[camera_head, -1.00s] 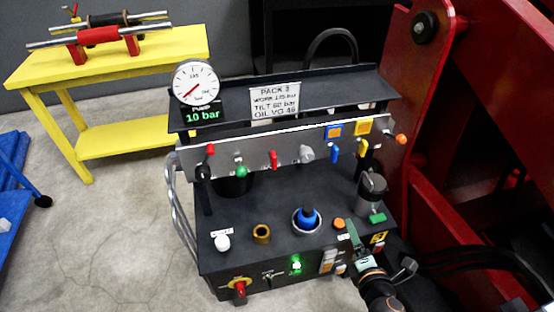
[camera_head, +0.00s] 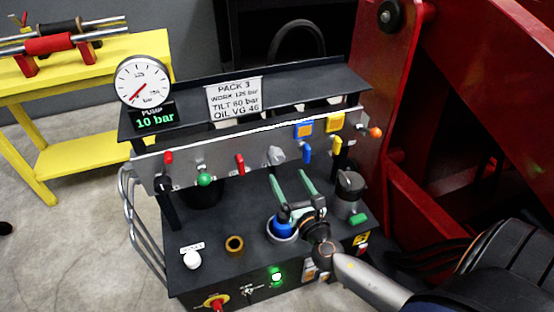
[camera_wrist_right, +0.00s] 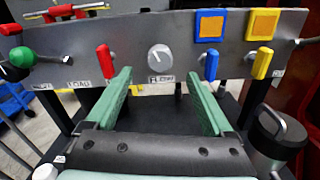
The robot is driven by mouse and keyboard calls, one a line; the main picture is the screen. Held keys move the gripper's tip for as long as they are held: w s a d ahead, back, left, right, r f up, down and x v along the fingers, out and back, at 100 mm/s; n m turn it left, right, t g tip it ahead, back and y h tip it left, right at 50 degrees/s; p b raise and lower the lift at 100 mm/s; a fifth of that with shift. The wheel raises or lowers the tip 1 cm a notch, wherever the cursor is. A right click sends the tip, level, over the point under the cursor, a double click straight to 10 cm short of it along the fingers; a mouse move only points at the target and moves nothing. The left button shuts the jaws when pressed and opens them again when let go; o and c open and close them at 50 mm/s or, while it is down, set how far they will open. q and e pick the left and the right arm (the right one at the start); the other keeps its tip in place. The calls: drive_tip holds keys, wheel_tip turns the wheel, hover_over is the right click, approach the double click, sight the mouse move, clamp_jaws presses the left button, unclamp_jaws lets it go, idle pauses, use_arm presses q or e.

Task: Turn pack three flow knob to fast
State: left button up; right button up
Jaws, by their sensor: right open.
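The grey flow knob (camera_head: 275,155) sits on the upright metal panel (camera_head: 222,152) of pack three, between a red and a blue lever. In the right wrist view the knob (camera_wrist_right: 160,57) is round, with a pale pointer mark near its top left and a small label below. My right gripper (camera_head: 290,178) is open and empty, its green fingers pointing at the panel in front of the knob. In the right wrist view its fingertips (camera_wrist_right: 158,77) lie either side of and below the knob, apparently apart from it. My left gripper is not in view.
A pressure gauge (camera_head: 143,81) above reads 10 bar. A blue cap (camera_head: 281,225) and grey canister (camera_head: 348,193) stand below. A red frame (camera_head: 455,85) rises at right.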

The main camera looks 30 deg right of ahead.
sight(278, 160)
drive_tip(key=x, duration=0.7)
drive_tip(key=shift+w+d, duration=0.15)
drive_tip(key=shift+w, duration=0.25)
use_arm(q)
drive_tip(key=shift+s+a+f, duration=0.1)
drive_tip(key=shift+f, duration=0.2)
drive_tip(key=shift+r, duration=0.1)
use_arm(e)
drive_tip(key=shift+c, duration=0.3)
drive_tip(key=c, duration=1.3)
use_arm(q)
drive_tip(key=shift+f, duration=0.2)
